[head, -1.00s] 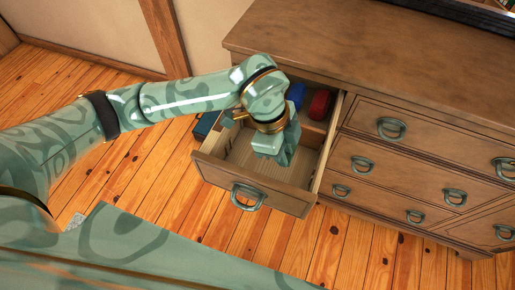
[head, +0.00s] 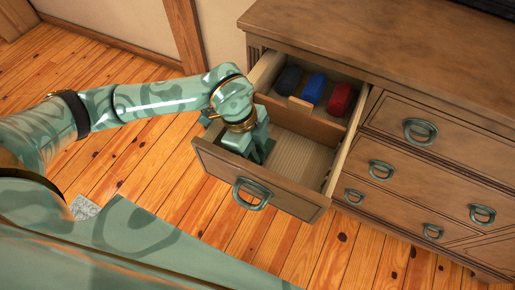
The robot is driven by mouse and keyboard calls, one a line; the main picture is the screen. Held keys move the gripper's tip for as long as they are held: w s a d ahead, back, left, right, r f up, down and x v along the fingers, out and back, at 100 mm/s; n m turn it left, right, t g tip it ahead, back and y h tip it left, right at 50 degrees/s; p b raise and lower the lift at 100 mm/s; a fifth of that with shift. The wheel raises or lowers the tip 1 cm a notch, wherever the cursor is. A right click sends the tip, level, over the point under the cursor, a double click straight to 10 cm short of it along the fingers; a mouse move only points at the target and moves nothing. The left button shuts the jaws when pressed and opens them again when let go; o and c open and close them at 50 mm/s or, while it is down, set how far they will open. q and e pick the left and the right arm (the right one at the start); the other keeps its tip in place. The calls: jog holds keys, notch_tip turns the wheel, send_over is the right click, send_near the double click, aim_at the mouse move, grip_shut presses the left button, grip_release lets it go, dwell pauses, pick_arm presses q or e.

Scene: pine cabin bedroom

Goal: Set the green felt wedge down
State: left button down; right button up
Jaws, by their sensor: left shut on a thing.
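My left gripper (head: 262,153) reaches down into the front compartment of the open drawer (head: 222,163), near its left side. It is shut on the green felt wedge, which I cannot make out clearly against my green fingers. The wrist hides part of the drawer's left side, and I cannot tell whether the wedge touches the drawer floor. My right gripper is not in view.
Behind a wooden divider (head: 318,127), the rear compartment holds a dark blue thing (head: 289,79), a blue thing (head: 314,88) and a red thing (head: 340,98). The front compartment's ribbed floor (head: 300,160) is bare to the right. The dresser top (head: 370,50) overhangs behind.

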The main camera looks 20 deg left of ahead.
pick_arm(q)
jog(key=c, duration=1.3)
grip_release()
jog(key=shift+c, duration=0.2)
